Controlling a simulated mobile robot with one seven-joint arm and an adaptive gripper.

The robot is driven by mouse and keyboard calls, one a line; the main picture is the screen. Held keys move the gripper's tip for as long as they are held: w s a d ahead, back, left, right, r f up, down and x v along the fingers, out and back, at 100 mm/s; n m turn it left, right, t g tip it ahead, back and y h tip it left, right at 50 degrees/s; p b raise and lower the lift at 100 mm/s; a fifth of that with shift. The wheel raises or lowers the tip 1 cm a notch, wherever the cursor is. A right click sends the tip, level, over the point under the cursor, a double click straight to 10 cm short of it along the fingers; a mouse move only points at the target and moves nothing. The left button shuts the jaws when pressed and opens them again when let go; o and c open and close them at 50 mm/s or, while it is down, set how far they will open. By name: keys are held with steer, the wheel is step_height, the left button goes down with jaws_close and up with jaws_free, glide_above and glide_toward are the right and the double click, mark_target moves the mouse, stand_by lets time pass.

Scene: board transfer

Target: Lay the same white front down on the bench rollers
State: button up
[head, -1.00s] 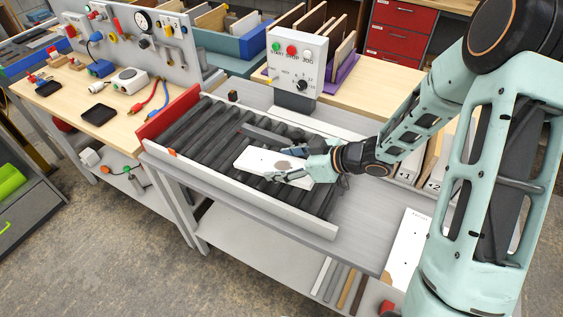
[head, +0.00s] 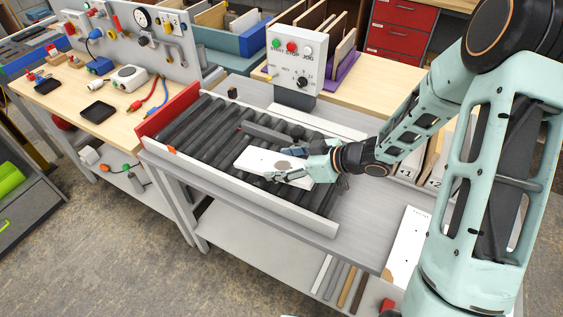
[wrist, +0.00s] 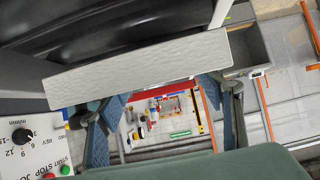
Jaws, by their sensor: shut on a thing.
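The white front (head: 258,161) is a pale flat panel over the black bench rollers (head: 190,130). My gripper (head: 292,170) is shut on its right part. In the wrist view the panel shows as a long pale strip (wrist: 140,68) across the fingers, with the dark rollers (wrist: 110,25) behind it. The panel looks close to level in the head view. I cannot tell whether its underside touches the rollers. My fingers hide part of its right end.
A red end plate (head: 168,110) closes the rollers' left end, and a white rail (head: 240,195) runs along the front. A control box (head: 296,60) stands behind. Another white panel (head: 405,245) lies at the lower right. Rollers left of the held panel are clear.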

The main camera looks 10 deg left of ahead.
mark_target(292, 168)
stand_by(0.3)
steer(key=o, duration=1.4)
steer(key=c, duration=1.3)
steer(key=shift+s+d+r+p, duration=0.1)
steer(key=shift+s+d+p, duration=0.1)
steer(key=shift+d+p, duration=0.25)
steer(key=shift+s+d+p, duration=0.15)
steer(key=shift+d+p, duration=0.05)
steer(key=shift+d, duration=0.45)
steer(key=shift+s+d, duration=0.15)
steer(key=shift+d, duration=0.2)
